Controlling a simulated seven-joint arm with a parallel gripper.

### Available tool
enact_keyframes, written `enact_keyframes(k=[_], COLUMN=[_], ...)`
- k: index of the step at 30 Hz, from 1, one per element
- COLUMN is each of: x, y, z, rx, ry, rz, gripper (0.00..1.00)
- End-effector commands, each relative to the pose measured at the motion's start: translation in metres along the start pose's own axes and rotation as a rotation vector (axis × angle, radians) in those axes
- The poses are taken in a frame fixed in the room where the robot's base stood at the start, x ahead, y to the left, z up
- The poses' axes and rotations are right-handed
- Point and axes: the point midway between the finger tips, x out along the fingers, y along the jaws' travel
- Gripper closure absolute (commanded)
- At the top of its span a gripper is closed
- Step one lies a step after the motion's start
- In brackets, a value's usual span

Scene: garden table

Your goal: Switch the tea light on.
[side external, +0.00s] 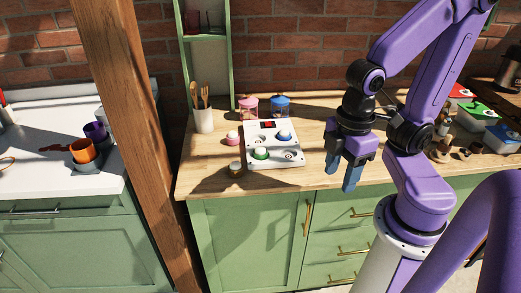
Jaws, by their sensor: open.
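Several small round lights with pale tops, which look like tea lights, are on and around a white board (275,165) on the wooden counter. A blue one (284,136) and a green one (261,154) sit on the board. A pink one (232,138) stands off its left edge and an amber one (235,169) near its front left corner. A red and black part, perhaps a switch (267,124), is at the board's back. I cannot tell which lights are lit. My gripper (342,172) is open, pointing down and empty, right of the board and apart from it.
A pink lantern (248,106) and a blue lantern (281,105) stand behind the board. A utensil crock (203,121) is at back left. Coloured boxes (480,112) and small jars stand at right. A wooden post (130,120) rises left of the counter.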

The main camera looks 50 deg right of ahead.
Motion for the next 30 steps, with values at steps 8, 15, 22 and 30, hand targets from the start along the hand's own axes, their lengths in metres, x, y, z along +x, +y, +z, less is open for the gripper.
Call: enact_keyframes(k=[8, 15, 22, 30], x=[0.000, 0.003, 0.012, 0.029], y=[0.009, 0.059, 0.126, 0.215], z=[-0.009, -0.046, -0.072, -0.076], rx=[0.047, 0.281, 0.534, 0.834], ry=[-0.002, -0.010, -0.015, -0.020], rz=[0.001, 0.007, 0.012, 0.016], gripper=[1.00, 1.00, 1.00, 1.00])
